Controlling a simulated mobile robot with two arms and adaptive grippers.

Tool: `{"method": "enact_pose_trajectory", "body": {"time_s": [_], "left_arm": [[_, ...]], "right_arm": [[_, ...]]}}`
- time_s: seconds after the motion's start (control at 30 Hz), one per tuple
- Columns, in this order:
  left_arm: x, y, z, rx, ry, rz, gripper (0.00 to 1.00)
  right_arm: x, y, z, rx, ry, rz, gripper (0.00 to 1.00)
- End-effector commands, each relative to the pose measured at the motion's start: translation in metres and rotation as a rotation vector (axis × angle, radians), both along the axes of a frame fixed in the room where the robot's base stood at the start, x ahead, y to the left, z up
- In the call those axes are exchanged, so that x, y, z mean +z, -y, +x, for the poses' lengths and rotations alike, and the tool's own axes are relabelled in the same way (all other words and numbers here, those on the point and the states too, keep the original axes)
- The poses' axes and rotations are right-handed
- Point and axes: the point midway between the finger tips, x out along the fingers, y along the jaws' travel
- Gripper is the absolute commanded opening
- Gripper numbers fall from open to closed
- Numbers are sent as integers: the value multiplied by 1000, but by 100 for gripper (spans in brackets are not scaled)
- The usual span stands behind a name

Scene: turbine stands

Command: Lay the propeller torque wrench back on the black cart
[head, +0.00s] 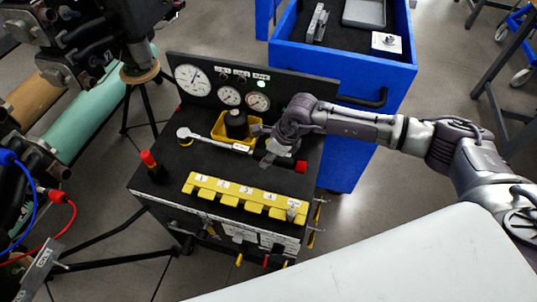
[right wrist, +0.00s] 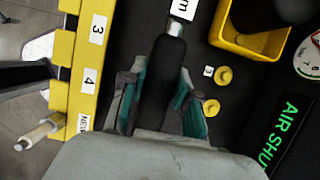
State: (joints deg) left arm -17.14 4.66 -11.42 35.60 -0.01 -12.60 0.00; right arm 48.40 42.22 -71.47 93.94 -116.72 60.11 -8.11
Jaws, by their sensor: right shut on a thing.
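The propeller torque wrench (head: 215,140) has a round pale head at the left, a silver shaft and a black handle with a red end. It lies level along the top of the black cart (head: 165,185), in front of the yellow bin. I cannot tell whether it touches the cart top. My right gripper (head: 277,152) is around its handle. In the right wrist view the gripper (right wrist: 158,105) has its teal-padded fingers on both sides of the black wrench handle (right wrist: 166,70). My left gripper is not in view.
A yellow bin (head: 219,131) with a black part stands behind the wrench. A numbered yellow rack (head: 240,195) runs along the front. A gauge panel (head: 215,85) rises at the back. A red-topped black item (head: 150,163) stands at the left. A blue drawer cabinet (head: 345,65) is behind.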

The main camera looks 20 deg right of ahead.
Motion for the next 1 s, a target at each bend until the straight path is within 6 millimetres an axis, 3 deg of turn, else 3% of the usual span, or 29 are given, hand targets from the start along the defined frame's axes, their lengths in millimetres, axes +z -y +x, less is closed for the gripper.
{"method": "enact_pose_trajectory", "body": {"time_s": [0.6, 1.0], "left_arm": [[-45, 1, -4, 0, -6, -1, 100], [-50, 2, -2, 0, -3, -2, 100]], "right_arm": [[-62, -1, 1, 4, 4, 5, 0], [-67, -1, 1, 3, 4, 4, 0]]}}
